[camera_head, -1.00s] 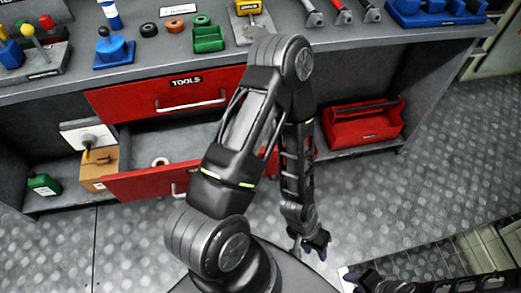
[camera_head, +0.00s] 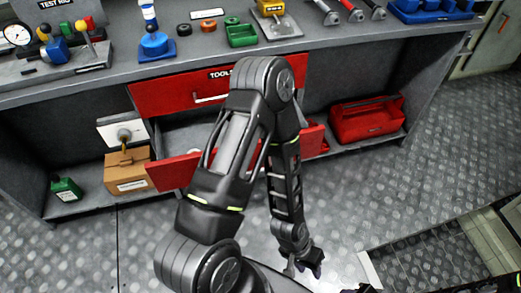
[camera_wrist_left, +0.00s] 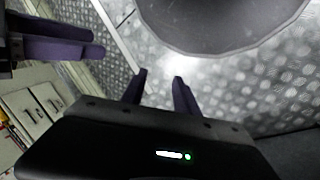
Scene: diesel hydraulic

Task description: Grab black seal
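The black seal (camera_head: 184,30) looks like a small dark ring lying on the grey workbench top, left of an orange-red ring (camera_head: 208,26) and a green ring (camera_head: 232,20). My left gripper (camera_head: 303,267) hangs low over the floor in front of the bench, far from the seal. In the left wrist view its two fingers (camera_wrist_left: 160,88) stand apart with nothing between them. My right gripper's dark purple fingers (camera_wrist_left: 55,38) show at the upper left of the left wrist view; their opening is unclear. The seal is not in the left wrist view.
A red tools drawer (camera_head: 174,97) is under the bench top, with an open lower drawer (camera_head: 172,174) below. A cardboard box (camera_head: 126,172), green canister (camera_head: 66,189) and red toolbox (camera_head: 367,122) sit on the lower shelf.

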